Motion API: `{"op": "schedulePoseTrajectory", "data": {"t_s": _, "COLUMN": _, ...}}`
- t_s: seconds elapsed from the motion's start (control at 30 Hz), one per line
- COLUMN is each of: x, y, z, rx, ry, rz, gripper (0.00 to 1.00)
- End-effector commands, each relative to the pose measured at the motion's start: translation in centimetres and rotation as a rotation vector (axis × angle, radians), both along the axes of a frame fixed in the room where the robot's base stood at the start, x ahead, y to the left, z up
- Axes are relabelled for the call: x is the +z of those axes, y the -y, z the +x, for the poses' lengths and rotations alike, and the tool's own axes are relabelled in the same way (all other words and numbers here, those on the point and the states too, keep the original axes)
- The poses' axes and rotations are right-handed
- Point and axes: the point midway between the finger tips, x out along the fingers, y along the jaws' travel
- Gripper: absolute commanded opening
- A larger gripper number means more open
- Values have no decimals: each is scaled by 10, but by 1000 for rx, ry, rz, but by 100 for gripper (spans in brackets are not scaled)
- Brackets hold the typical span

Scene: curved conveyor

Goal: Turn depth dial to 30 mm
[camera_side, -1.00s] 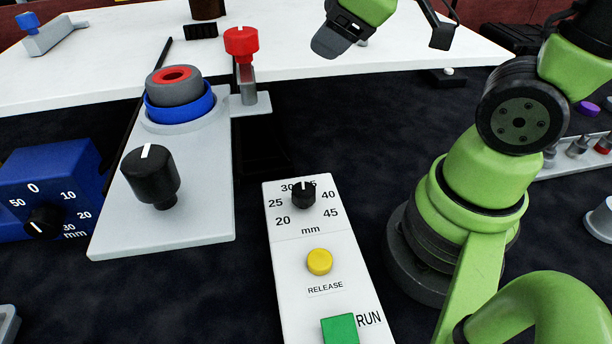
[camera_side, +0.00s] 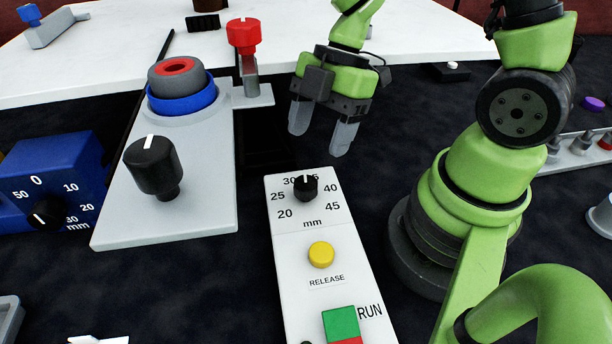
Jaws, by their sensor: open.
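Two mm dials show, and no label reading "depth" is legible. A black dial (camera_side: 305,189) on the white panel (camera_side: 278,235) has a scale from 20 to 45. Its white mark points up, near the 30 and the partly hidden number to its right. Another black dial (camera_side: 47,214) sits on the blue box (camera_side: 65,160), with 0, 10, 20, 30 and 50 around it.
The white panel also carries a yellow RELEASE button (camera_side: 320,255) and a green RUN switch (camera_side: 340,323). Left of it stands a grey plate (camera_side: 205,215) with a large black knob (camera_side: 154,165) and a blue-grey-red round part (camera_side: 180,85). A red knob (camera_side: 244,35) stands behind.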

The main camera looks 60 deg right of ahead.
Motion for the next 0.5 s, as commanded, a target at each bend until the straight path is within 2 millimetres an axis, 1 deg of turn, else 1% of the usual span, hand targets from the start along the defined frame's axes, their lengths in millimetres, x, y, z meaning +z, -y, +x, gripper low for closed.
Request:
{"op": "schedulePoseTrajectory", "data": {"t_s": 0.03, "x": -8, "y": -3, "z": -2, "rx": 2, "ry": -10, "rz": -4, "gripper": 64}}
{"op": "schedulePoseTrajectory", "data": {"t_s": 0.23, "x": -32, "y": -13, "z": -1, "rx": 0, "ry": -10, "rz": -5, "gripper": 64}}
{"op": "schedulePoseTrajectory", "data": {"t_s": 0.5, "x": -56, "y": -23, "z": 1, "rx": 1, "ry": -8, "rz": -3, "gripper": 64}}
